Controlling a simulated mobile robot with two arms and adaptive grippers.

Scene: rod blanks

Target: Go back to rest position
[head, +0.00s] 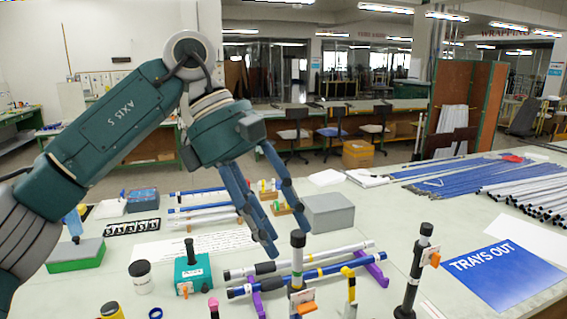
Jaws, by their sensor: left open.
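My left gripper (288,238) hangs over the table (205,274) with its two blue fingers pointing down and apart. It is open, with nothing seen between the fingers. It is above and just behind two rod blanks, a white one (325,257) and a blue one (320,278). Both rods lie across a purple rack (375,270). My left arm reaches in from the left edge. My right gripper does not show.
Black upright stands (413,275) are at the front. A teal block (192,274), a grey box (328,213) and a black-lidded jar (141,277) stand nearby. A blue "TRAYS OUT" sign (505,275) and many rods (460,175) lie on the right. More rods lie behind the gripper.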

